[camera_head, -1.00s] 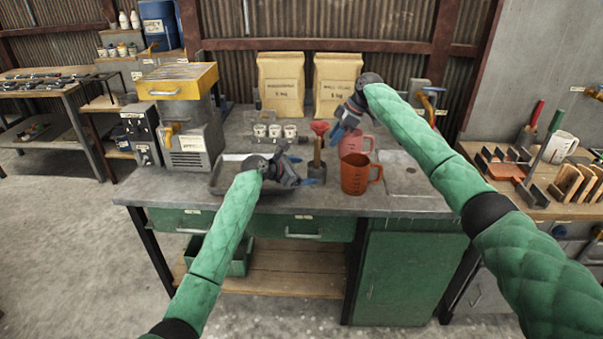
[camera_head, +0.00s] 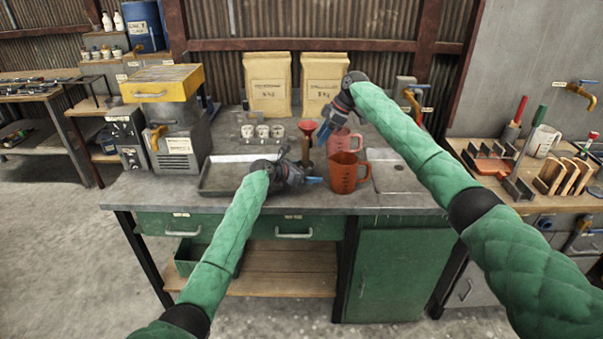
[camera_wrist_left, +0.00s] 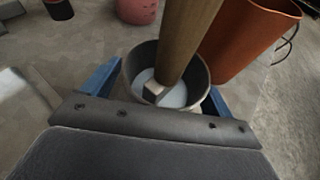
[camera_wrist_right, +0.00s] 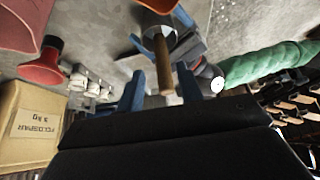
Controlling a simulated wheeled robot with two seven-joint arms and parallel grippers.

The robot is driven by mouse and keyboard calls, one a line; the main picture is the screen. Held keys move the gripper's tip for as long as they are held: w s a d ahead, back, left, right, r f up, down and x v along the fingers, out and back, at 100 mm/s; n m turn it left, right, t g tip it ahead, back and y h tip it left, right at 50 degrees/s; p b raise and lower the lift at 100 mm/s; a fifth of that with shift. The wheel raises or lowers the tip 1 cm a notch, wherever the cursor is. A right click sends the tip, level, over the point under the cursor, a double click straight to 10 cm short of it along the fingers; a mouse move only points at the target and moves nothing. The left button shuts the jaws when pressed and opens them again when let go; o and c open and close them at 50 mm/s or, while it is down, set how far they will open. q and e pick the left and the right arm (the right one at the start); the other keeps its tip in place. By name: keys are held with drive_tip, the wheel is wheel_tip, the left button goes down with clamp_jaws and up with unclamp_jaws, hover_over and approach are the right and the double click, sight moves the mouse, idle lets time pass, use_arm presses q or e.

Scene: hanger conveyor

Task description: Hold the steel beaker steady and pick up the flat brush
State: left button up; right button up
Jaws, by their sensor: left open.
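The steel beaker (camera_wrist_left: 140,80) stands on the bench with the flat brush in it, its wooden handle (camera_wrist_left: 190,35) sticking up and leaning. My right gripper (camera_head: 325,133) is above the beaker. In the right wrist view its fingers (camera_wrist_right: 158,88) are apart, with the brush handle (camera_wrist_right: 163,65) end showing between them and no grip on it.
An orange jug (camera_head: 344,176) stands close right of the beaker, a pink jug (camera_head: 338,145) behind it. A red funnel (camera_wrist_right: 42,68) and several white cups (camera_head: 262,132) stand behind. A metal tray (camera_head: 213,188) lies left. Paper bags (camera_head: 268,85) stand at the back.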

use_arm(q)
drive_tip(key=shift+d, duration=0.1)
drive_tip(key=c, duration=1.2)
